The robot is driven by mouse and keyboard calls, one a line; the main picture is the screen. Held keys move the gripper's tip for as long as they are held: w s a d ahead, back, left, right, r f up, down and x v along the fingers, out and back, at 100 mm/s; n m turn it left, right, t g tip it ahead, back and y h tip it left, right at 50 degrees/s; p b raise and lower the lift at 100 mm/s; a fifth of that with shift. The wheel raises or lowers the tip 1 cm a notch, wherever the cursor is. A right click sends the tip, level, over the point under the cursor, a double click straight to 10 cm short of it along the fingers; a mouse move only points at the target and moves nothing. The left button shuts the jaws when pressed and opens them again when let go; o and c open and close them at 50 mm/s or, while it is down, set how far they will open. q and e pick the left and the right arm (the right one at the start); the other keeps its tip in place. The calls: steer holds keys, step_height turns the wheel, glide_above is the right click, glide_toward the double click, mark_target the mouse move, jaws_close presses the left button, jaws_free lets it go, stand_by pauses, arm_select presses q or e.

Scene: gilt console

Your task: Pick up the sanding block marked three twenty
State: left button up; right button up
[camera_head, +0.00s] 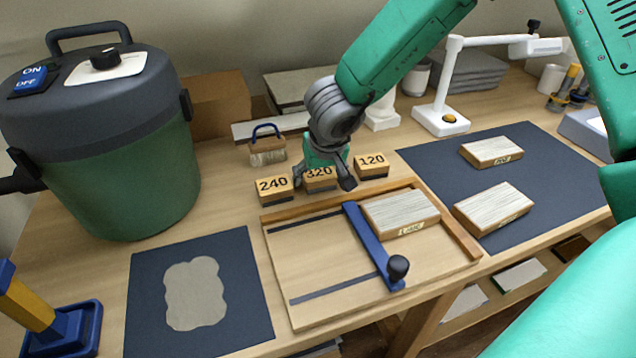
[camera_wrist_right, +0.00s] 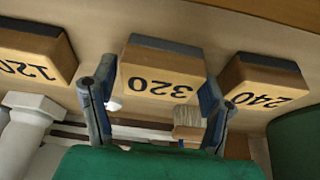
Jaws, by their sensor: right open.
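The sanding block marked 320 (camera_head: 319,174) sits between the 240 block (camera_head: 273,186) and the 120 block (camera_head: 371,163) on the bench, behind the wooden jig. My right gripper (camera_head: 325,182) is open, with a finger at each side of the 320 block. In the right wrist view the 320 block (camera_wrist_right: 163,72) lies between the two fingers (camera_wrist_right: 155,105), with small gaps on both sides. The 120 block (camera_wrist_right: 38,55) and the 240 block (camera_wrist_right: 262,85) lie outside the fingers there. Contact with the 320 block cannot be told. My left gripper is not in view.
The wooden jig (camera_head: 325,269) with its blue bar (camera_head: 366,240) and a light block lies in front. A small block with a blue handle (camera_head: 267,150) stands behind the 240 block. A green vacuum (camera_head: 132,185) stands left. A dark mat (camera_head: 540,150) with two blocks lies right.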

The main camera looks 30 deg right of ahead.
mark_target(319, 172)
steer(key=shift+w+f, duration=0.15)
steer(key=shift+f, duration=0.2)
steer(key=shift+d+r, duration=0.1)
steer(key=c, duration=1)
steer(key=shift+o, duration=0.2)
step_height(319, 172, up, 9)
steer(key=p, duration=0.4)
steer(key=shift+r+p, duration=0.35)
steer(key=shift+r, duration=0.2)
steer(key=shift+o, duration=0.7)
